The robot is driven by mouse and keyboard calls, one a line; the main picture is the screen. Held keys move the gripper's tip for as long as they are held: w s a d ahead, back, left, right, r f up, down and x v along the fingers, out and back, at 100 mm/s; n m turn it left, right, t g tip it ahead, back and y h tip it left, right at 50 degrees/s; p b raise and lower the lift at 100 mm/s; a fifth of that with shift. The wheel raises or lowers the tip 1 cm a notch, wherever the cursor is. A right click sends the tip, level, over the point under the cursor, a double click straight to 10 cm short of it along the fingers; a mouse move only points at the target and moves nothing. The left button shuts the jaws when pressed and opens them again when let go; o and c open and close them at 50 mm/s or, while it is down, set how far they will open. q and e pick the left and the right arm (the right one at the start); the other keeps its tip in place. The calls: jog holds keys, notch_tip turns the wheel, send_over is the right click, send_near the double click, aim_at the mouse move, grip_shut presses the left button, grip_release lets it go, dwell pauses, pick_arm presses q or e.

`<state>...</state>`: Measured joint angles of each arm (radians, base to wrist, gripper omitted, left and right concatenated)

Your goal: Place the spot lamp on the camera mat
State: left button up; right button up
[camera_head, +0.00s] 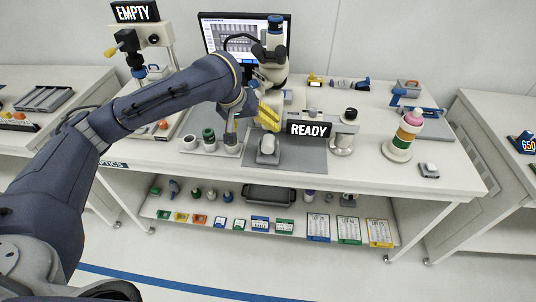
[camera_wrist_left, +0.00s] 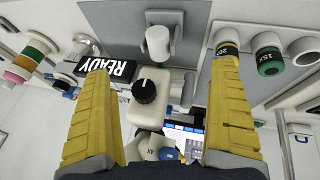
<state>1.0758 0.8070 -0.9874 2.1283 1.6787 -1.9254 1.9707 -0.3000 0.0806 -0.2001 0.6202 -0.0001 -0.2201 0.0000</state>
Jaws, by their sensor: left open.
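A small white rounded piece on a grey base (camera_head: 268,149), which may be the spot lamp, stands on a dark grey mat (camera_head: 300,163) on the middle bench. I cannot tell whether this is the camera mat. The white piece also shows upright at the top of the left wrist view (camera_wrist_left: 158,42). My left gripper (camera_head: 268,115) has yellow fingers apart and empty, just behind and above the piece. In the left wrist view its fingers (camera_wrist_left: 162,70) frame a white block with a black knob (camera_wrist_left: 146,91). My right gripper is out of view.
A microscope (camera_head: 271,68) and monitor (camera_head: 220,30) stand behind the gripper. Objectives (camera_head: 209,139) stand left; a stack of coloured rings (camera_head: 405,135) stands right.

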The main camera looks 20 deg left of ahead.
aim_at(266, 141)
pick_arm(q)
jog(key=x, duration=1.3)
jog(key=shift+d, duration=0.1)
jog(key=c, duration=1.6)
jog(key=shift+c, duration=0.7)
